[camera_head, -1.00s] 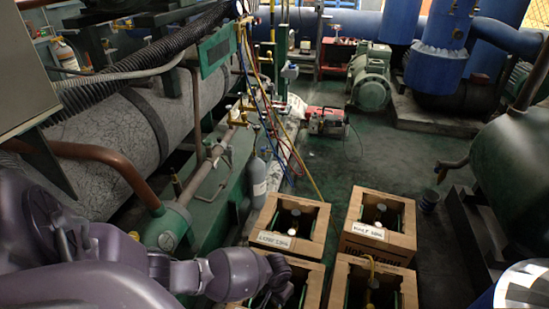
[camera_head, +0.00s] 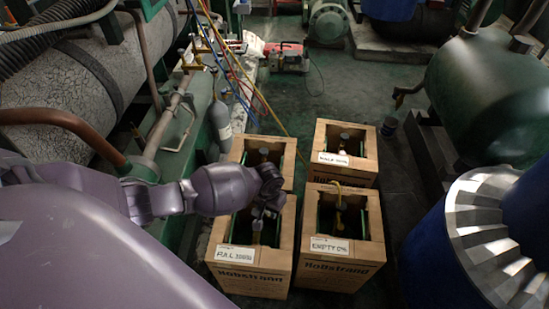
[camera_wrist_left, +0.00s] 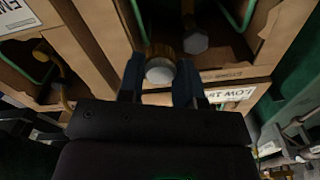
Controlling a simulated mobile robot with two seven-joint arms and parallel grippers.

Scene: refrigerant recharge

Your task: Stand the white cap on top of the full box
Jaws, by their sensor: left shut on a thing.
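The full box (camera_head: 238,256) is the front-left cardboard box, labelled FULL 100%. My left gripper (camera_head: 261,207) is over its opening, pointing down. In the left wrist view the round white cap (camera_wrist_left: 160,71) is between the two fingers, and the gripper is shut on it. A brass-coloured part (camera_wrist_left: 159,49) shows right behind the cap. I cannot tell whether the cap is still on it. My right gripper is not in view.
The empty box (camera_head: 338,248) stands to the right, the half box (camera_head: 345,178) behind it. The back-left box (camera_head: 236,155) is partly hidden by my arm. Coloured hoses hang behind. A large blue drum (camera_head: 437,258) and green tank (camera_head: 492,95) bound the right side.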

